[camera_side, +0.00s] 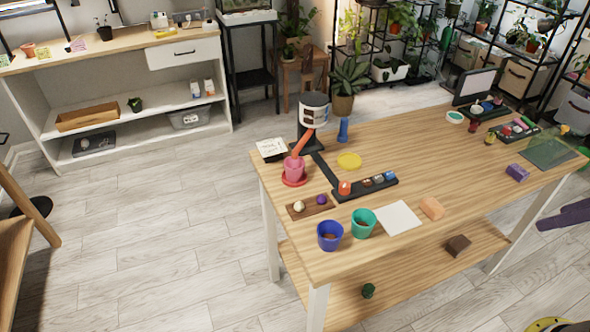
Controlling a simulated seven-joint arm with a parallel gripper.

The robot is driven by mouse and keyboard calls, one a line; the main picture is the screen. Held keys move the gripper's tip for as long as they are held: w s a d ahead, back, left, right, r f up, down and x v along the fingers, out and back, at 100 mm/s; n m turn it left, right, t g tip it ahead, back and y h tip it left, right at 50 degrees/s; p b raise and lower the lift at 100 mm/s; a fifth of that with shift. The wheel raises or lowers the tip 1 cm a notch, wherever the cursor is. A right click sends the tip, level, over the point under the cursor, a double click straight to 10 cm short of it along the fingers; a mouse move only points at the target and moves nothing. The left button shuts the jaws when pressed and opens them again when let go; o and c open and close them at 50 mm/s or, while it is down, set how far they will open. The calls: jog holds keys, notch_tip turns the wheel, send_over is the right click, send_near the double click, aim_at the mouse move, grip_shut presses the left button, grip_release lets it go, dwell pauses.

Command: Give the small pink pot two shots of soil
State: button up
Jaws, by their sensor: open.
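The small pink pot (294,166) stands upright on a red saucer (294,181) near the left edge of the wooden table. A dispenser with a dark and white drum (314,108) stands behind it. Its orange chute (303,142) slopes down to the pot's mouth. I cannot see inside the pot. A black strip runs from the dispenser to a black panel (352,194). The panel carries an orange-red button (344,187) and several smaller coloured knobs (379,178). I cannot make out my gripper in this view.
A blue pot (330,235) and a teal pot (363,222) hold brown matter at the front. Nearby are a wooden tray (311,208), white sheet (398,218), orange block (432,208) and yellow disc (349,161). An unidentified purple form (566,214) shows at the right.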

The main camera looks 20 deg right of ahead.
grip_shut()
dwell(1.5)
